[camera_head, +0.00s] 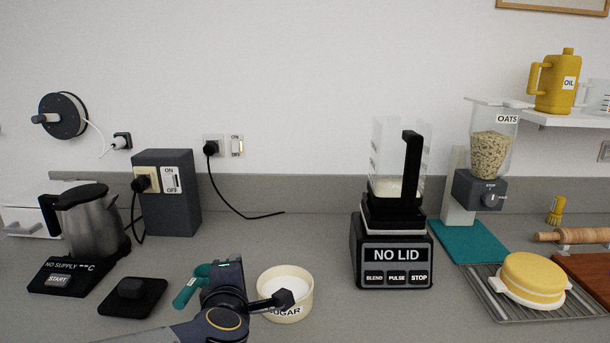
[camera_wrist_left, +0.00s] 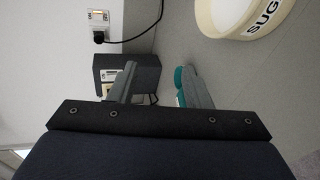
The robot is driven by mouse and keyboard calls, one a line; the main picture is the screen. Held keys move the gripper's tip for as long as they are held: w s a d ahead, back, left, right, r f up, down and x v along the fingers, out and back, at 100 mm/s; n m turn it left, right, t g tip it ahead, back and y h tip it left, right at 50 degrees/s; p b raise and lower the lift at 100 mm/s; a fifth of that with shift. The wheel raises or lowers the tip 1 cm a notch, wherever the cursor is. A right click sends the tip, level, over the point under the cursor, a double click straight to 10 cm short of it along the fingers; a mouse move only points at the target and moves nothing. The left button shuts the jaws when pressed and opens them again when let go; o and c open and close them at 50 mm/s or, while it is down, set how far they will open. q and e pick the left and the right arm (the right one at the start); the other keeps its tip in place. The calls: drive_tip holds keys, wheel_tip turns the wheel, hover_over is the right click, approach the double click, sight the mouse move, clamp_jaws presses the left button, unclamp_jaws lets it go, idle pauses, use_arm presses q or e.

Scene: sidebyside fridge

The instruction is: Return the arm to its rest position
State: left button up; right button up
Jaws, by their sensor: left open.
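My left gripper (camera_head: 224,276) is over the front of the counter, just left of the sugar bowl (camera_head: 297,290). In the left wrist view the two grey fingers (camera_wrist_left: 155,80) stand apart with a gap between them, and nothing is visibly clamped there. A teal piece (camera_head: 188,290) shows beside the gripper; in the wrist view it (camera_wrist_left: 180,85) lies along the right finger. I cannot tell whether it is touched or what it belongs to. The cream bowl labelled SUGAR shows at the top right of the wrist view (camera_wrist_left: 205,15). My right gripper is not in view.
A kettle (camera_head: 90,225), a dark pad (camera_head: 132,297) and a grey switch box (camera_head: 168,200) stand left. The NO LID blender (camera_head: 393,250) stands right of the bowl. An oats dispenser (camera_head: 487,185), a rack (camera_head: 490,300) with a yellow-topped dish (camera_head: 532,278) and a rolling pin (camera_head: 575,236) are farther right.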

use_arm(q)
drive_tip(key=s+a+r+m+h+p, duration=0.2)
drive_tip(key=s+r+m+h, duration=0.2)
drive_tip(key=m+h, duration=0.2)
drive_tip(key=s+a+f+m+g+p, duration=0.1)
drive_tip(key=s+a+f+m+g, duration=0.1)
drive_tip(key=s, duration=0.5)
drive_tip(key=s+a+f+m+g+p, duration=0.1)
drive_tip(key=s+f+m+g, duration=0.3)
drive_tip(key=s, duration=0.4)
drive_tip(key=s+a+f+m+g+p, duration=0.1)
drive_tip(key=s+a+f+m+g, duration=0.2)
drive_tip(key=s+m, duration=0.3)
drive_tip(key=shift+s+f+y, duration=0.3)
drive_tip(key=shift+s+f, duration=0.35)
drive_tip(key=shift+s, duration=0.55)
